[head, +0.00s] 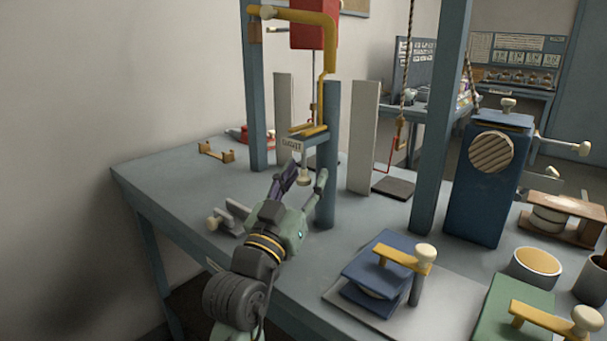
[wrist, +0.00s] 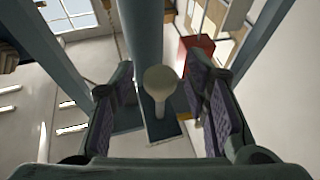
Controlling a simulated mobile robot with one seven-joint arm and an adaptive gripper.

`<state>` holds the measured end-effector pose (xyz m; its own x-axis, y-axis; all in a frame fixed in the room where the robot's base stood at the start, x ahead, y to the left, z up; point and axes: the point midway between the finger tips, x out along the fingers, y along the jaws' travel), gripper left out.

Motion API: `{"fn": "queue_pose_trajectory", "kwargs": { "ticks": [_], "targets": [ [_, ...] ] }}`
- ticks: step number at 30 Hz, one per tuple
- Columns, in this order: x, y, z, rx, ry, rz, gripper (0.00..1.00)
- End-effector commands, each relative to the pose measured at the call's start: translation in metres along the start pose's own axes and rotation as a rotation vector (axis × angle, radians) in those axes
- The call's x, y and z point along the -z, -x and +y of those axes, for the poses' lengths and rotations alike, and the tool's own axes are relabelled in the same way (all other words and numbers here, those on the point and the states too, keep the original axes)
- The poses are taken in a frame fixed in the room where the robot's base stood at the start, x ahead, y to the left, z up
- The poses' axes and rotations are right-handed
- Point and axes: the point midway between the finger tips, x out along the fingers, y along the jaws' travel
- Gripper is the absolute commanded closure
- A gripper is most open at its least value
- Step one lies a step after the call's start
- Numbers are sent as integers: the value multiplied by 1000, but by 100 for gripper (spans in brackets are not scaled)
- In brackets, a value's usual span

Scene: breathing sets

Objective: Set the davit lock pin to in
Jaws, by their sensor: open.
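The davit lock pin shows as a cream knob (head: 304,181) on a short stem, below a small blue bracket with a davit label (head: 291,145) on the blue post (head: 328,155). My gripper (head: 305,176) is open, with its fingers up around the knob. In the wrist view the knob (wrist: 161,77) stands between the two open fingers of my gripper (wrist: 160,90), with a gap on each side. No grip on it shows. How far the pin is in cannot be told.
A yellow davit arm (head: 330,50) and red block (head: 313,25) are above the bracket. White upright plates (head: 363,140) flank the post. A blue box with a crank (head: 485,185) stands right. The table (head: 165,180) is mostly clear at left.

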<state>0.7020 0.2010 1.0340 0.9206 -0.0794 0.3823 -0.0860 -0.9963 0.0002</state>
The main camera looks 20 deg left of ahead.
Motion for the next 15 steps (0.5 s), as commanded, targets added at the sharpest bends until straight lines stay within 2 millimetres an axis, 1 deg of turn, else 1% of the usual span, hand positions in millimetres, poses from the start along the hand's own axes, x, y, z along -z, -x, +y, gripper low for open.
{"fn": "queue_pose_trajectory", "kwargs": {
  "ticks": [6, 15],
  "targets": [
    [0, 0, 0, 0, 0, 0, 58],
    [0, 0, 0, 0, -1, 0, 78]
  ]
}}
